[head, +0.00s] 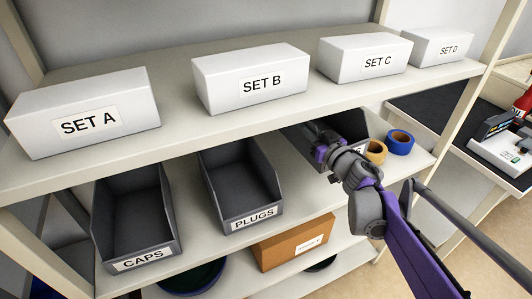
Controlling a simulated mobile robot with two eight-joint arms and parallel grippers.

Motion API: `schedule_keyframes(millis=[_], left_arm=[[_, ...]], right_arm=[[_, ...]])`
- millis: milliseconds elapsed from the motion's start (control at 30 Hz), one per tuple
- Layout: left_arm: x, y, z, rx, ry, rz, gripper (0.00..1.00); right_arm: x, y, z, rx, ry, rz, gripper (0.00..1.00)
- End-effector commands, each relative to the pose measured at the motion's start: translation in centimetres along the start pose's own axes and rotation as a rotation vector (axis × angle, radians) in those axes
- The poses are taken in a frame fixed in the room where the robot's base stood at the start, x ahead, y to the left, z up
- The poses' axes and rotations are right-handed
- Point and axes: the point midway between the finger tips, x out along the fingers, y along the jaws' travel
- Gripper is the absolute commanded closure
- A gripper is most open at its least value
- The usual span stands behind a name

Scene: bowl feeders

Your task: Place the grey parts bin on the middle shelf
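Three grey bins are on the middle shelf (192,208), below the white boxes. The bin labelled CAPS (133,215) is at the left and the bin labelled PLUGS (240,180) is in the middle. A third grey bin (360,128) is to the right, its back under the upper shelf and its label mostly covered by my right arm. My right gripper (321,143) is at this third bin, over its opening. Its fingertips are dark against the bin, so I cannot tell whether they grip it. My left gripper is not in view.
White boxes SET A (84,112), SET B (250,80), SET C (365,58) and SET D (436,47) stand on the upper shelf. Tan tape (376,152) and blue tape (400,142) sit right of the third bin. A brown carton (290,244) is lower down.

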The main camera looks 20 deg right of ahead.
Motion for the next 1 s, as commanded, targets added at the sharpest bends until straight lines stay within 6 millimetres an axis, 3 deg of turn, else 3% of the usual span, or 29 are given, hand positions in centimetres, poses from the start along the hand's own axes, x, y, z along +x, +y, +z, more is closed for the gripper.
schedule_keyframes(millis=[300, 533, 700, 1000], left_arm=[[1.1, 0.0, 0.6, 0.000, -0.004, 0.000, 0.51], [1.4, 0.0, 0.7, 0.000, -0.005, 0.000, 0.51], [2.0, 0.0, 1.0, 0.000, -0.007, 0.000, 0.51], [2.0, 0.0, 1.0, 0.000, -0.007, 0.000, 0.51]], right_arm=[[0.0, 0.0, 5.1, -0.001, 0.000, -0.001, 1.00], [0.0, 0.0, 7.0, -0.001, 0.000, 0.000, 1.00], [0.0, 0.0, 9.4, 0.000, 0.000, 0.000, 1.00], [0.0, 0.0, 10.0, 0.000, 0.001, 0.000, 1.00]])
